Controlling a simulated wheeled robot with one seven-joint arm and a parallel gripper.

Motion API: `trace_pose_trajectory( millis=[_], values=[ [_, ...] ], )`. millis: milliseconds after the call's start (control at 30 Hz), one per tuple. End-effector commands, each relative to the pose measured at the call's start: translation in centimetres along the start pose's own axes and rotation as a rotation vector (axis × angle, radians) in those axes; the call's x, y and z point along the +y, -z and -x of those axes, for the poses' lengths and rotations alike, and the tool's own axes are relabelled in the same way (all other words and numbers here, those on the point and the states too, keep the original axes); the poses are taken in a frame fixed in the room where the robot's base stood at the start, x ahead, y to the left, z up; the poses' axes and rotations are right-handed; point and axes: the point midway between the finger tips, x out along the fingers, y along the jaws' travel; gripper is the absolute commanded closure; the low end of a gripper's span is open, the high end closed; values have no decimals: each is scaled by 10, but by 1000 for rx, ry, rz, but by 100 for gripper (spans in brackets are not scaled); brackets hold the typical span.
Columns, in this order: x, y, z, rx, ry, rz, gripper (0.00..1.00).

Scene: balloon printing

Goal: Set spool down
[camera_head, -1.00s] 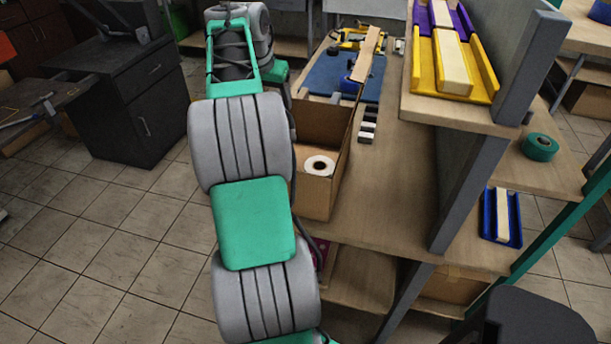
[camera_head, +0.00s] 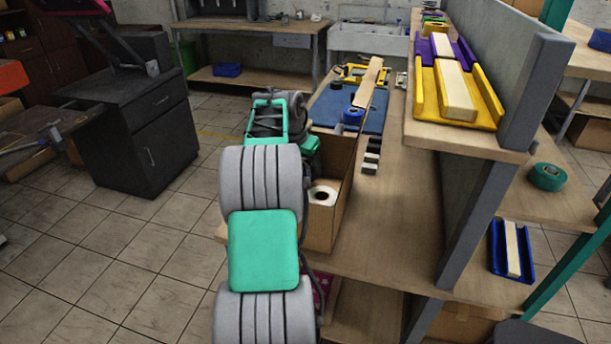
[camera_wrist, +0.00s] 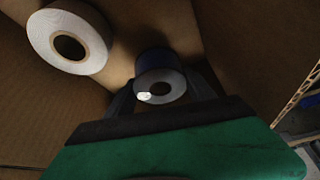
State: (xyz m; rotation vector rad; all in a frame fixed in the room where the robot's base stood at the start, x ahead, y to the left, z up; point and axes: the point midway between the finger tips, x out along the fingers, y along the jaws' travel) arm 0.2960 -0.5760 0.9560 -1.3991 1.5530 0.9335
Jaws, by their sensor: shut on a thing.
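My gripper (camera_wrist: 160,92) is shut on a spool with a dark blue outside and a pale grey end face (camera_wrist: 177,85). It holds this spool inside the open cardboard box (camera_wrist: 40,115), apart from a white spool (camera_wrist: 88,38) at the upper left of the wrist view. Whether the held spool touches the box floor cannot be told. In the head view the box (camera_head: 345,190) stands on the workbench, with the white spool (camera_head: 331,196) showing inside. My arm covers the box's left side there and hides my gripper and the held spool.
A blue mat (camera_head: 375,118) with a blue roll (camera_head: 352,115) and a cardboard strip (camera_head: 368,80) lies behind the box. The shelf (camera_head: 460,146) with yellow and purple trays stands at the right. The workbench (camera_head: 390,215) right of the box is mostly clear.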

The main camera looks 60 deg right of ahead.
Motion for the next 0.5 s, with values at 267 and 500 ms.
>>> trace_pose_trajectory(
  millis=[267,500],
  values=[
    [0,-9,-21,1,1,0,77],
    [0,-11,-26,1,0,0,77]
  ],
)
